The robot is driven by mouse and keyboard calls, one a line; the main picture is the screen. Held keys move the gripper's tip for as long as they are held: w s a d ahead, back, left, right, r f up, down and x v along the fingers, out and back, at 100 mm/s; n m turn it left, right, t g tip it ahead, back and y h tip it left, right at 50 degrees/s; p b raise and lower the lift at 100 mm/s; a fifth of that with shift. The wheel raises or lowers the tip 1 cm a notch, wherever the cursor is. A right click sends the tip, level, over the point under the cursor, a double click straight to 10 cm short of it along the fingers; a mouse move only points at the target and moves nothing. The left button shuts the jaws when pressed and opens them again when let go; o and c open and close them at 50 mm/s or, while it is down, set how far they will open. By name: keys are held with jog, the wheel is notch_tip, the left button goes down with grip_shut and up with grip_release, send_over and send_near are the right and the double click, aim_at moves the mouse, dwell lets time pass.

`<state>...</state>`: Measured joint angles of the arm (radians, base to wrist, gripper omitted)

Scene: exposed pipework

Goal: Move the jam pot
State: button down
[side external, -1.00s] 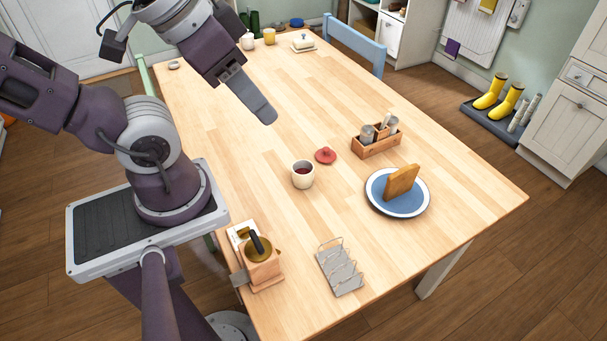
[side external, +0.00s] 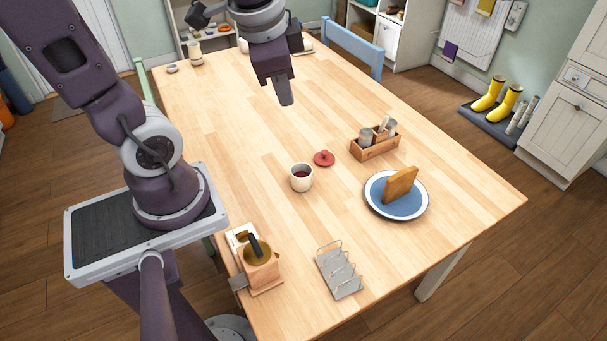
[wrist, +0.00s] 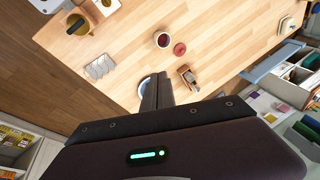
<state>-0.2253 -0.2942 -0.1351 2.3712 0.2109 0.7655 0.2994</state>
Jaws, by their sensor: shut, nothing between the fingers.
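The jam pot (side external: 301,178) is a small cream pot, open at the top, with dark red jam inside. It stands upright on the wooden table, left of the blue plate. Its red lid (side external: 324,158) lies on the table just beyond it to the right. The wrist view also shows the pot (wrist: 162,41) and the lid (wrist: 180,49). My gripper (side external: 286,102) is shut and empty, pointing down above the table, apart from the pot and farther back in the side view. In the wrist view its fingers (wrist: 157,76) partly cover the plate.
A wooden caddy (side external: 375,146) with shakers stands right of the lid. A blue plate (side external: 408,211) holds upright toast (side external: 400,187). A metal toast rack (side external: 340,275) and a wooden box grinder (side external: 260,267) stand near the front. The table's middle behind the pot is clear.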

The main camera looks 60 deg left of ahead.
jog(key=w+a+f+m+g, duration=0.2)
jog(key=w+a+f+m, duration=0.35)
jog(key=f, duration=0.35)
jog(key=m+g+h, duration=0.1)
jog(key=m+h, duration=0.2)
jog(key=m, duration=0.2)
send_over(305, 173)
jog(key=s+d, duration=0.2)
jog(key=d, duration=0.1)
notch_tip(305, 173, down, 12)
jog(key=shift+n, duration=0.25)
jog(key=f, duration=1)
jog(key=shift+w+a+f, duration=0.15)
jog(key=shift+a+f, duration=0.05)
jog(key=shift+f, duration=0.05)
jog(key=shift+d, duration=0.1)
jog(key=w+d, duration=0.1)
jog(key=d, duration=0.3)
jog(key=w+d, duration=0.2)
jog(key=d, duration=0.3)
jog(key=w+d, duration=0.2)
jog(key=d, duration=0.2)
jog(key=shift+w+d, duration=0.1)
jog(key=shift+d, duration=0.3)
jog(key=shift+r, duration=0.1)
